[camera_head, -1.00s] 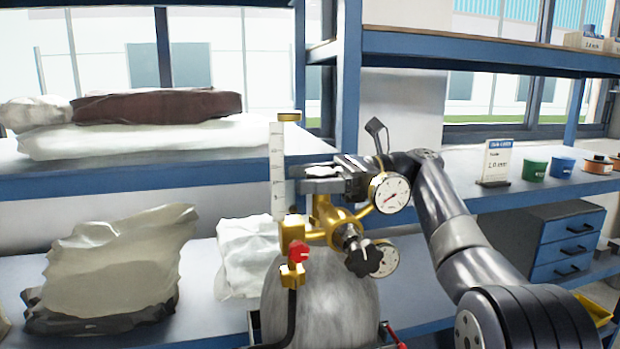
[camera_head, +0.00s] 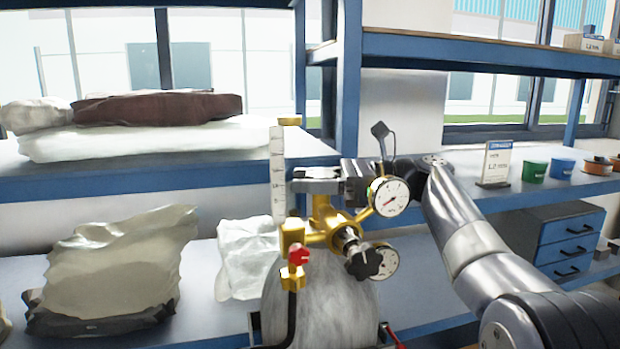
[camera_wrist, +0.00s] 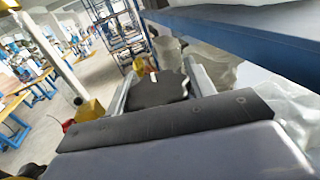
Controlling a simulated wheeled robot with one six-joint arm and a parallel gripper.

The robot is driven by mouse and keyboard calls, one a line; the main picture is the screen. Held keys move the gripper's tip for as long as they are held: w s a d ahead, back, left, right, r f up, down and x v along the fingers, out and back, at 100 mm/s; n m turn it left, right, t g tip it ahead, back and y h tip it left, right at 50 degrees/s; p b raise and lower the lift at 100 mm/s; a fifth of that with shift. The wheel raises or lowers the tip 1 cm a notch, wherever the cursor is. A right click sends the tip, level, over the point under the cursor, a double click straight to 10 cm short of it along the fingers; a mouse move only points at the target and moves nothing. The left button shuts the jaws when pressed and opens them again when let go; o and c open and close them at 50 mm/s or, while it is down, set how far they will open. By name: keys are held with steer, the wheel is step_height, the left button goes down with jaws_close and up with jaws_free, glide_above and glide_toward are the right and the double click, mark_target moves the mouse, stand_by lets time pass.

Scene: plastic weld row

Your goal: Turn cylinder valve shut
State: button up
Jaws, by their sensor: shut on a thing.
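The gas cylinder (camera_head: 322,300) is grey and stands upright in front of the shelf, with a brass valve and regulator (camera_head: 322,212) on top. My gripper (camera_head: 316,183) is at the top of the valve, coming in from the right. In the wrist view, its two fingers (camera_wrist: 163,82) lie on either side of a dark, lobed handwheel (camera_wrist: 158,91) and are shut on it. In the head view the handwheel is mostly hidden by the gripper. How far the valve is turned cannot be seen.
Two round gauges (camera_head: 390,197), a black knob (camera_head: 366,262), a red knob (camera_head: 299,256) and a clear flow tube (camera_head: 278,170) crowd around the gripper. Blue shelves (camera_head: 200,178) with wrapped bundles stand behind. A blue drawer unit (camera_head: 570,243) is at the right.

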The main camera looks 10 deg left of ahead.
mark_target(310, 172)
steer(key=shift+w+m+t, duration=0.2)
steer(key=shift+m+t, duration=0.9)
steer(key=shift+t, duration=0.7)
steer(key=o, duration=1)
steer(key=shift+c, duration=0.2)
step_height(310, 172, up, 10)
steer(key=shift+r+p, duration=0.1)
steer(key=shift+p, duration=0.6)
